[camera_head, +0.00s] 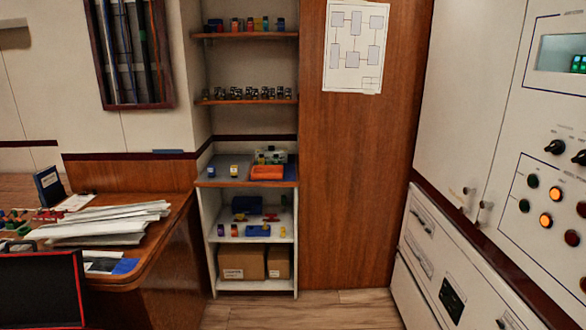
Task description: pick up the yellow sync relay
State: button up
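Several small yellow pieces are in view, and at this size I cannot tell which is the yellow sync relay. A small yellow block with a pale top (234,171) stands on the shelf unit's counter. My gripper is not in view.
A blue block (211,172) and an orange tray (267,173) share the counter. Cardboard boxes (241,262) sit at the bottom. A desk with papers (105,225) stands left, white cabinets (450,265) right. Some wooden floor (340,310) between them is clear.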

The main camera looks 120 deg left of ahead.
aim_at(233, 167)
jog(key=u, duration=4.25)
